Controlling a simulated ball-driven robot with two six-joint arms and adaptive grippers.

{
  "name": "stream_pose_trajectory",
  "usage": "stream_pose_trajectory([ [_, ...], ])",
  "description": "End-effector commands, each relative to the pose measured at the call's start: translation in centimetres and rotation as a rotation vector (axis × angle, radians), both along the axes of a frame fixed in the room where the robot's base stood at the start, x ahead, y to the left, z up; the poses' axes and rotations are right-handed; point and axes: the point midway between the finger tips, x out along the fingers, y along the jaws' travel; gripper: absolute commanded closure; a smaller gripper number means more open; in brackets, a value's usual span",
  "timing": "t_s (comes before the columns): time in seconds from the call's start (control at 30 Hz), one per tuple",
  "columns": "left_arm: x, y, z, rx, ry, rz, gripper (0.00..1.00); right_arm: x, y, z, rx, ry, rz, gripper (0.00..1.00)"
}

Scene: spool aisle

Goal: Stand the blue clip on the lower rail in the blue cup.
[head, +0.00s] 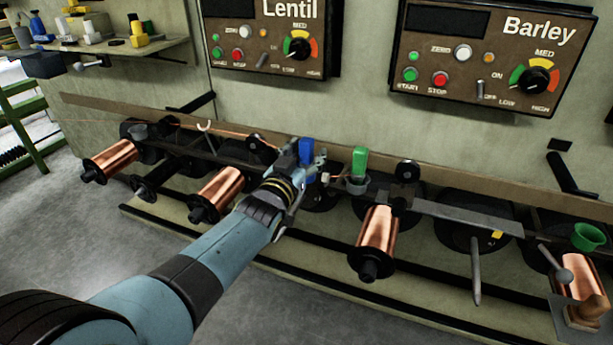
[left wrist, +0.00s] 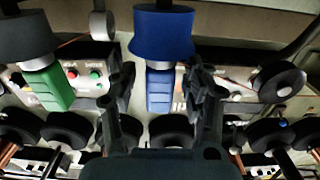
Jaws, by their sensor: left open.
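The blue clip (head: 306,150) stands upright at the middle of the rail in the head view. In the left wrist view, which is upside down, the blue clip (left wrist: 160,92) rises out of the mouth of the blue cup (left wrist: 163,33). My left gripper (head: 305,165) is open. Its two fingers, seen in the left wrist view (left wrist: 161,88), are on either side of the clip, with gaps showing. My right gripper is not in view.
A green clip (head: 360,162) stands in a dark grey cup (head: 356,186) close to the right. A green cup (head: 588,237) sits at far right. Copper spools (head: 378,232) stick out along the rail. Control boxes (head: 490,55) hang above.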

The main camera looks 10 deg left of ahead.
Motion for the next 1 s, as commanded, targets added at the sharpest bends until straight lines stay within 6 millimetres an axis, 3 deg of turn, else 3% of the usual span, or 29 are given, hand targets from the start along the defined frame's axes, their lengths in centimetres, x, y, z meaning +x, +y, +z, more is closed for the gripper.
stream_pose_trajectory([
  [0.17,-2.6,0.5,-0.2,0.002,0.002,0.001,0.5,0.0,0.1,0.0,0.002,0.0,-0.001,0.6],
  [0.5,-9.5,1.8,0.0,0.002,0.003,0.001,0.5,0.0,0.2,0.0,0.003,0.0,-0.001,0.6],
  [0.7,-11.2,2.1,0.1,0.002,0.001,0.001,0.5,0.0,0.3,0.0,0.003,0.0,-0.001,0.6],
  [1.0,-11.8,2.2,-0.3,0.003,0.01,0.001,0.5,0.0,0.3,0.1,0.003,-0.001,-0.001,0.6],
])
